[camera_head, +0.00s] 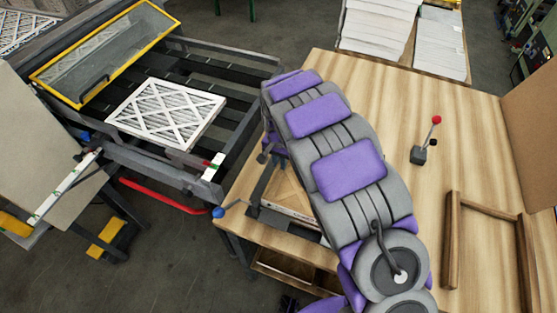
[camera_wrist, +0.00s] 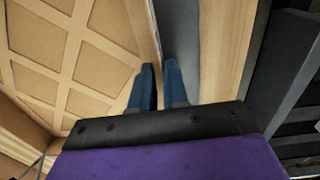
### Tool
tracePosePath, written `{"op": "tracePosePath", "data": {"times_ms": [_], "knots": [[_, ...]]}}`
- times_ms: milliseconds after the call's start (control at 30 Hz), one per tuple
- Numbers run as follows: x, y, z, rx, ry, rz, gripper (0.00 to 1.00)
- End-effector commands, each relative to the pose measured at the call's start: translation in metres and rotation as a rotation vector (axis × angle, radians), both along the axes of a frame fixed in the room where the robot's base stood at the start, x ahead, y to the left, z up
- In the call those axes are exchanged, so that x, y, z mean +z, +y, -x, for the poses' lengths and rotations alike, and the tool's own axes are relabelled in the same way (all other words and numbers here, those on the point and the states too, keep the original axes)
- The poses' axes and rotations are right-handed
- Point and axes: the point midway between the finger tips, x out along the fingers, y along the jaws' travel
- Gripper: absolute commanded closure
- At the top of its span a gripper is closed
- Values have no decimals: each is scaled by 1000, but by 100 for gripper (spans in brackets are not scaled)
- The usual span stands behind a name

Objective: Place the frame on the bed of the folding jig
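A tan cardboard frame with a lattice face (camera_head: 284,192) lies at the left edge of the wooden table, partly hidden by my arm. In the wrist view its lattice (camera_wrist: 75,45) fills the left side. My gripper (camera_wrist: 158,75) has its two blue fingers close together, one on each side of a thin edge wall of the frame, and appears shut on it. In the head view my arm mostly hides the gripper. The folding jig is not clearly identifiable; a brown wooden corner piece (camera_head: 452,240) and a red-knobbed lever (camera_head: 424,140) stand on the table's right half.
A dark rack (camera_head: 185,60) left of the table carries a white lattice filter (camera_head: 167,113) and a yellow-rimmed panel (camera_head: 110,52). A blue-knobbed handle (camera_head: 218,212) sticks out at the table's left edge. Stacked white sheets (camera_head: 375,25) stand behind.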

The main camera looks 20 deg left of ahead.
Motion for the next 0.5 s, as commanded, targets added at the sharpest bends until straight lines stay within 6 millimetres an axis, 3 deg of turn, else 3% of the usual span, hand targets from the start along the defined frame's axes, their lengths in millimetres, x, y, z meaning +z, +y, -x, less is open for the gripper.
{"op": "tracePosePath", "data": {"times_ms": [167, 500], "knots": [[0, 3, 0, 0, 0, 3, 68], [4, 6, 0, 0, 1, 7, 68]]}}
